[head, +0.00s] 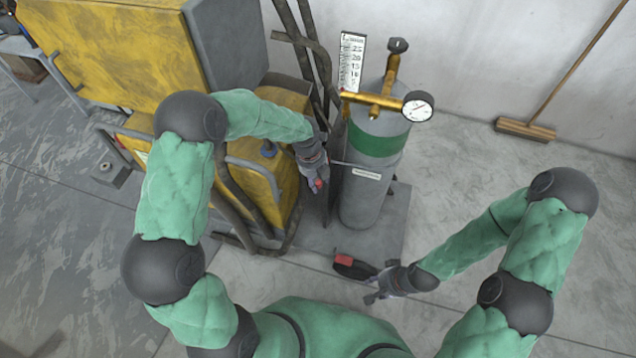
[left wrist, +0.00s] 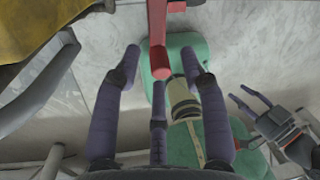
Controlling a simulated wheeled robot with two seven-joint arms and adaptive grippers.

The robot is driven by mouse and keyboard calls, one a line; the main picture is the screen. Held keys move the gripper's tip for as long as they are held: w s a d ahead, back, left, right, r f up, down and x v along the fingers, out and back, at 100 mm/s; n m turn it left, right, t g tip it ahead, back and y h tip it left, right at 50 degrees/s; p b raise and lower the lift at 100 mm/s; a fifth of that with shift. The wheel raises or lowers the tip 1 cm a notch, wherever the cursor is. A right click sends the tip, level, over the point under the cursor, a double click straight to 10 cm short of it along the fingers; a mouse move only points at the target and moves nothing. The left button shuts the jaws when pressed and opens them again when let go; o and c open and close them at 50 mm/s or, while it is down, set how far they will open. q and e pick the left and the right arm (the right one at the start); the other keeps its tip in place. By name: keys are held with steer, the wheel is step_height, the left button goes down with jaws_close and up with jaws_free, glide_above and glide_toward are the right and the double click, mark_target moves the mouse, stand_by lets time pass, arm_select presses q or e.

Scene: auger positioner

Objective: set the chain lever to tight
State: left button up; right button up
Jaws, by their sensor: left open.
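A red lever handle (left wrist: 157,50) comes down from the top of the left wrist view and ends between the spread fingers of my left gripper (left wrist: 158,95). The fingers are apart, and I see no finger closed on it. In the head view, my left gripper (head: 314,178) is at the left side of the grey gas cylinder (head: 368,195), with the red handle end (head: 319,184) at its fingertips. A thin bar and a small white label plate (head: 367,174) cross the cylinder's front. The label is too small to read. My right gripper (head: 376,288) is open and empty, low in front of the cylinder.
A brass valve with a round gauge (head: 418,106) tops the cylinder. A white scale (head: 351,62) stands behind. A yellow machine (head: 110,50) with dark hoses is close on the left. A red-and-black part (head: 350,264) is beside my right gripper. A broom (head: 525,130) leans on the wall.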

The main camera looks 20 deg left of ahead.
arm_select(q)
steer(key=shift+f, duration=0.5)
jaws_close()
